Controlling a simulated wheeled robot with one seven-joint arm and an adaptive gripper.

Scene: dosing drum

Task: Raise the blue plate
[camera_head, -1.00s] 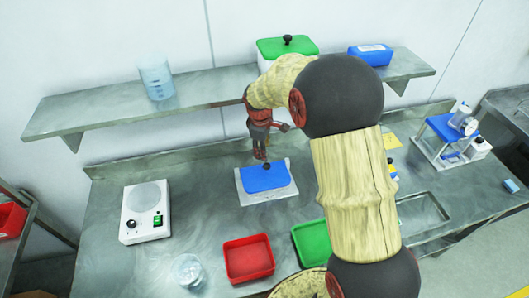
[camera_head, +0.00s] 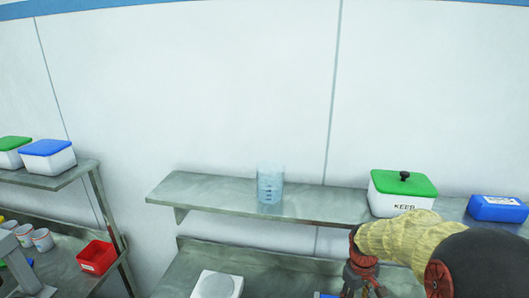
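Only a thin blue sliver (camera_head: 325,295) shows at the bottom edge, beside my gripper. It may be part of the flat blue piece with a black knob on the bench in the earlier view. A blue plate on a stand, seen at the right earlier, is out of view. My gripper (camera_head: 362,286) hangs down at the bottom edge, in front of the shelf and bench. Its fingertips are cut off, so I cannot see whether it is open or holds anything.
The wall shelf (camera_head: 220,193) holds a clear beaker (camera_head: 270,184), a white box with a green knobbed lid (camera_head: 402,192) and a blue box (camera_head: 497,208). A white device (camera_head: 217,286) stands below. A left rack holds lidded boxes (camera_head: 47,157) and a red bin (camera_head: 97,257).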

